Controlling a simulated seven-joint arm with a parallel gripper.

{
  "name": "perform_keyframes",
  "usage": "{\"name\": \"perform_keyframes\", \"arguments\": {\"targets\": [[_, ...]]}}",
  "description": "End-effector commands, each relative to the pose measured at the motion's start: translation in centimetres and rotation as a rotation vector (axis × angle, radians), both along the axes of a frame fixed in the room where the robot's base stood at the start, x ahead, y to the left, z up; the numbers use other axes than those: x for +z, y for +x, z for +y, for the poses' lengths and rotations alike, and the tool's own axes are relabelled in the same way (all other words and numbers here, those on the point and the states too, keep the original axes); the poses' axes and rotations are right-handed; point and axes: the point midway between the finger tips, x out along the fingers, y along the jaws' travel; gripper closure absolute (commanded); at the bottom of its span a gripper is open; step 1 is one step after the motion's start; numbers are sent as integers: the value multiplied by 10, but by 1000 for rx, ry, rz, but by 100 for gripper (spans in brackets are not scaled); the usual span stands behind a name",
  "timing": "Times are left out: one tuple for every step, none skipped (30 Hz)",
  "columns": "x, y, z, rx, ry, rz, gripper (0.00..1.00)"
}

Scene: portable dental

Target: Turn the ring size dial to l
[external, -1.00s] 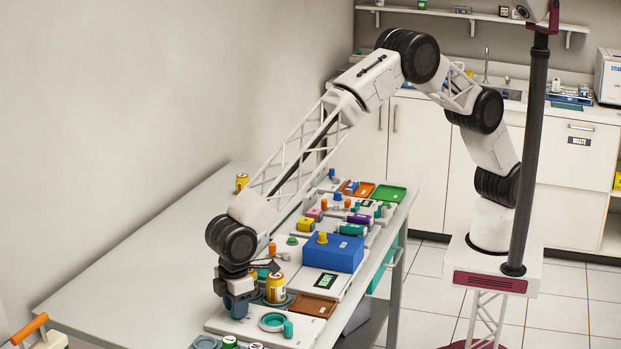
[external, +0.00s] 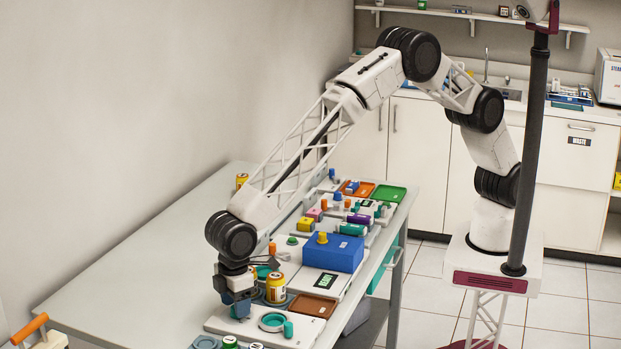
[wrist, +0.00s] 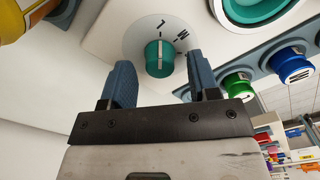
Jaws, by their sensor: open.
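The teal ring size dial (wrist: 158,60) stands on a pale round plate in the wrist view. A mark that looks like an L (wrist: 162,22) and a letter M (wrist: 182,34) are printed beside it. A thin light line shows on the knob, but I cannot tell for certain which letter it points to. My gripper (wrist: 160,72) is open, with one blue-grey finger on each side of the dial. Gaps show between the fingers and the knob. In the external view, my gripper (external: 237,300) is low over the near white panel and hides the dial.
A yellow jar (external: 275,290) stands close to the right of my gripper. A teal ring (external: 272,322) lies on the same white panel (external: 300,330). Green (wrist: 237,84) and blue (wrist: 291,66) capped pieces are off to the right.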

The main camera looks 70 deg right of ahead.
Motion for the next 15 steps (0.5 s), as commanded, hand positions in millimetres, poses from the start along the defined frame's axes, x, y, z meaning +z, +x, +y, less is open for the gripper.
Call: {"name": "perform_keyframes", "arguments": {"targets": [[5,0,0,0,1,-1,45],[8,0,0,0,1,-1,45],[12,0,0,0,1,-1,45],[16,0,0,0,1,-1,45],[20,0,0,0,1,-1,45],[25,0,0,0,2,-1,45],[29,0,0,0,2,-1,45],[33,0,0,0,2,-1,45],[39,0,0,0,2,-1,45],[42,0,0,0,1,-1,45],[46,0,0,0,1,-1,45],[50,0,0,0,1,-1,45],[53,0,0,0,1,-1,45],[56,0,0,0,1,-1,45],[59,0,0,0,0,0,45]]}}
